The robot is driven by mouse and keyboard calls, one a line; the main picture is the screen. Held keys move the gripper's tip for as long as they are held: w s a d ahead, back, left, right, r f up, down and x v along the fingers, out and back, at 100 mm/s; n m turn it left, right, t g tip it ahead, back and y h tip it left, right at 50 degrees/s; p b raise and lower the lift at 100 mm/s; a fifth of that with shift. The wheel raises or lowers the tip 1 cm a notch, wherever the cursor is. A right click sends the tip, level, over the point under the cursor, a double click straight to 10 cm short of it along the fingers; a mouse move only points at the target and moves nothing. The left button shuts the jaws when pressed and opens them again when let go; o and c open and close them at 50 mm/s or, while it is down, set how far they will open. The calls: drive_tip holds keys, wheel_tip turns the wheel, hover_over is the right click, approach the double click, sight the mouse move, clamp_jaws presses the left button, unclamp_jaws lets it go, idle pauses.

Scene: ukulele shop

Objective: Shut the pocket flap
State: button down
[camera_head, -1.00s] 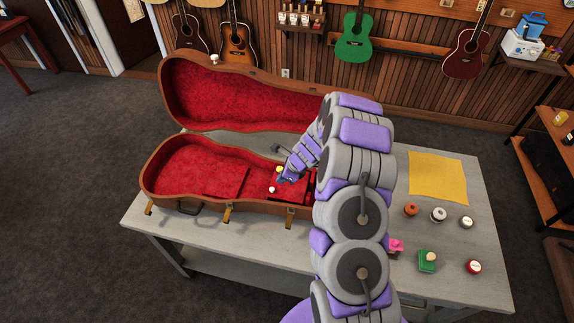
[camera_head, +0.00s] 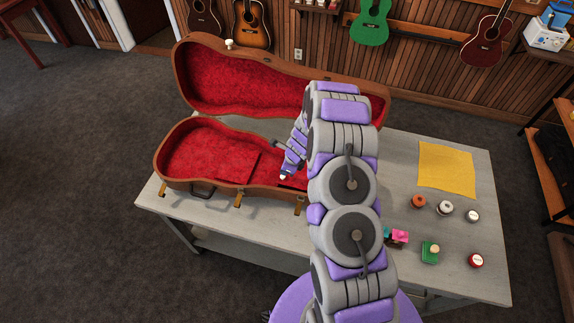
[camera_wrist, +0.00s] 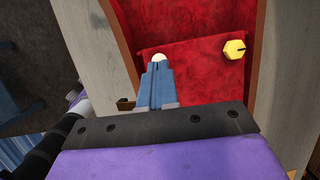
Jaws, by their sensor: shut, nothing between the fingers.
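The instrument case (camera_head: 222,187) stands open on the table, lined in red plush. In the wrist view, a red panel (camera_wrist: 200,75) lies inside its brown rim (camera_wrist: 126,42). I take this panel for the pocket flap; I cannot tell how far it is raised. A yellow hexagonal knob (camera_wrist: 234,49) sits on it at the right. A white round knob (camera_wrist: 158,57) shows at the fingertips; I cannot tell whether they touch it. My gripper (camera_wrist: 158,69) is shut and empty over the case's near side. In the head view, my arm hides the case's right end and much of my gripper (camera_head: 285,172).
The case lid (camera_head: 235,85) stands raised behind. On the grey table (camera_head: 400,165), a yellow cloth (camera_head: 447,168), several round pots, a green box (camera_head: 430,252) and a pink item (camera_head: 400,236) lie to the right. The table's front left is bare.

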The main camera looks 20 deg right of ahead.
drive_tip(key=shift+w+a+f, duration=0.2)
drive_tip(key=shift+a+f, duration=0.15)
drive_tip(key=shift+f, duration=0.2)
drive_tip(key=shift+w+a+f, duration=0.15)
drive_tip(key=shift+a+f, duration=0.2)
drive_tip(key=shift+f, duration=0.2)
drive_tip(key=shift+s+f, duration=0.1)
drive_tip(key=shift+s+f, duration=0.15)
drive_tip(key=shift+f, duration=0.05)
drive_tip(key=shift+r, duration=0.3)
wheel_tip(320, 180, up, 14)
drive_tip(key=a+p, duration=0.1)
drive_tip(key=shift+f, duration=0.15)
drive_tip(key=shift+a, duration=0.15)
